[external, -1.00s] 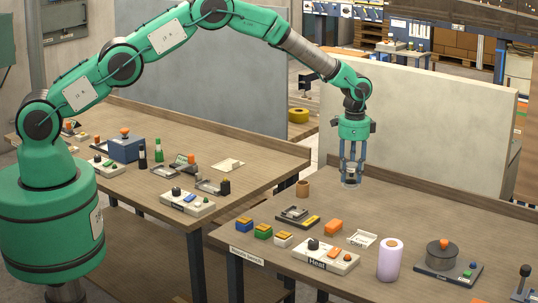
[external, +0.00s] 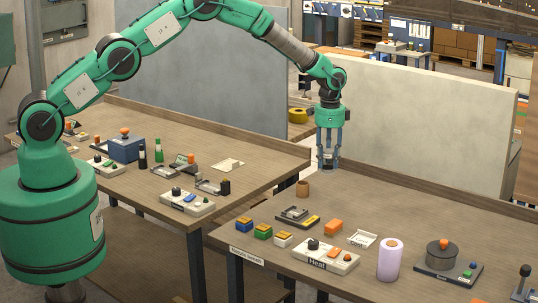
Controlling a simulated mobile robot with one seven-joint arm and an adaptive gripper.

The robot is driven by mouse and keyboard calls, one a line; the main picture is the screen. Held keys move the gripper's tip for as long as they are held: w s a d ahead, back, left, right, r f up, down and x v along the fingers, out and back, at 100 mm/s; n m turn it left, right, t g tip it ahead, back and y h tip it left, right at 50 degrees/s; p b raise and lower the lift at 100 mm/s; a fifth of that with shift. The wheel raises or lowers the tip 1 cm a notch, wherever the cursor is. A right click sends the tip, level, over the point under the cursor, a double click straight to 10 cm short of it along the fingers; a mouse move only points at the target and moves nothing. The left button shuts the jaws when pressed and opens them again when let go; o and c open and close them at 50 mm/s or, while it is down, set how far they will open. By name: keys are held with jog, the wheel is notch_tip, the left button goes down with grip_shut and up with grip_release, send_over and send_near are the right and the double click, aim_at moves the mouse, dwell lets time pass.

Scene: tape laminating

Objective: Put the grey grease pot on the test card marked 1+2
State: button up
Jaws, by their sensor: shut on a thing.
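My gripper (external: 329,156) points down in the air above the back left edge of the right table. It is shut on a small grey thing between its fingertips, which looks like the grease pot (external: 328,166); the fingers partly hide it. A small white square card or tray (external: 361,239) with dark marks lies on the right table. A similar pale square (external: 228,164) lies on the left table. I cannot read 1+2 on either, so I cannot tell which is the test card.
On the right table (external: 450,210) stand a brown cup (external: 303,190), an orange block (external: 333,228), a white heat box (external: 325,256), a lilac cylinder (external: 390,260) and a dark pot on a base (external: 443,254). A gap separates it from the left table (external: 260,148).

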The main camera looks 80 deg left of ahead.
jog(key=s+a+n+b, duration=0.1)
jog(key=s+a+n, duration=0.2)
jog(key=s+a, duration=2.9)
jog(key=shift+a+r+n, duration=0.25)
jog(key=shift+a+n, duration=0.05)
jog(key=shift+a, duration=0.4)
jog(key=shift+f, duration=2.9)
send_over(228, 165)
jog(key=shift+a+f, duration=0.2)
jog(key=shift+f, duration=1.9)
jog(key=shift+f, duration=0.1)
jog(key=o, duration=1.2)
